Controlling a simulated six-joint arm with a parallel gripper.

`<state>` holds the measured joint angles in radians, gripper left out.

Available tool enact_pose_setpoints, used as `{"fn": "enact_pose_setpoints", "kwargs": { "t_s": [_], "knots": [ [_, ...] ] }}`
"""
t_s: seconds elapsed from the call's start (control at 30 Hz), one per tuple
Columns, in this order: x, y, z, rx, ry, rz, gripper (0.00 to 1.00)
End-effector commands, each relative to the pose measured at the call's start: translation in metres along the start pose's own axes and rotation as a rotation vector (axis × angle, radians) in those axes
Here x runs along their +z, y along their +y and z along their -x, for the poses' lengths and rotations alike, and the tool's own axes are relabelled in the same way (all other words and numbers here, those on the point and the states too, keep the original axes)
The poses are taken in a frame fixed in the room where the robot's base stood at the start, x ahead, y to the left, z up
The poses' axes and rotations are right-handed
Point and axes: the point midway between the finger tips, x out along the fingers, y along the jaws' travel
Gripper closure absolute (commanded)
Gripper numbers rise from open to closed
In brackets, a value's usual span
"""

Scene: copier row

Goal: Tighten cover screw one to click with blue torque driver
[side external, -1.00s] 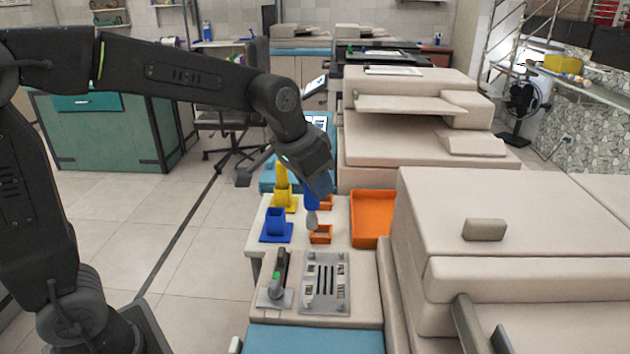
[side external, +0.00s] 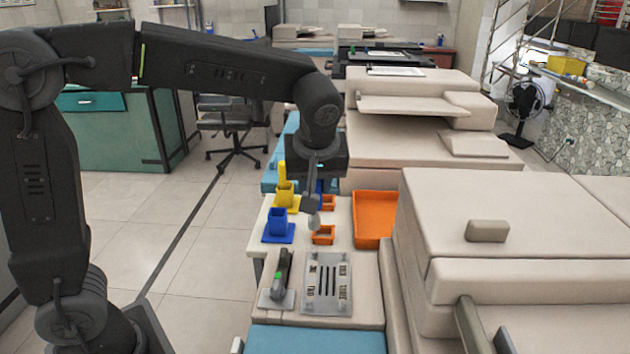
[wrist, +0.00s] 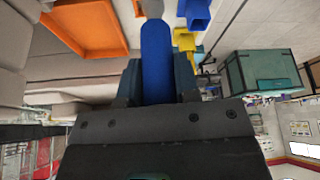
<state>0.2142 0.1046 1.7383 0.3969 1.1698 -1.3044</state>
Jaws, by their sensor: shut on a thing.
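My gripper (side external: 312,203) is shut on the blue torque driver (side external: 320,187), pointing down above the white side table. In the wrist view the driver's blue handle (wrist: 157,60) sits between the fingers, with its grey end at the top edge. In the side view its lower grey end (side external: 314,222) is close to a small orange holder; I cannot tell whether they touch. The grey slotted cover plate (side external: 327,285) lies on the beige copier nearer the camera, apart from the driver. Its screws are too small to tell apart.
The blue holder (side external: 278,228) looks empty. A yellow holder (side external: 284,196) has a yellow tool upright in it. Small orange holders (side external: 323,236) stand near an orange tray (side external: 375,218). A grey tool with a green mark (side external: 279,275) stands left of the plate. The copier body rises to the right.

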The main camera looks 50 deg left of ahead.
Motion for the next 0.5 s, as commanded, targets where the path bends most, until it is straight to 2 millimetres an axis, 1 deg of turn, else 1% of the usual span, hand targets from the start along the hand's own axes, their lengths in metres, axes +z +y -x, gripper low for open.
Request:
{"fn": "enact_pose_setpoints", "kwargs": {
  "t_s": [0.07,0.5],
  "knots": [
    [0.000,0.000,0.000,-0.042,0.000,0.097,1.00],
    [0.016,0.000,-0.039,-0.034,-0.001,0.083,1.00]
  ]
}}
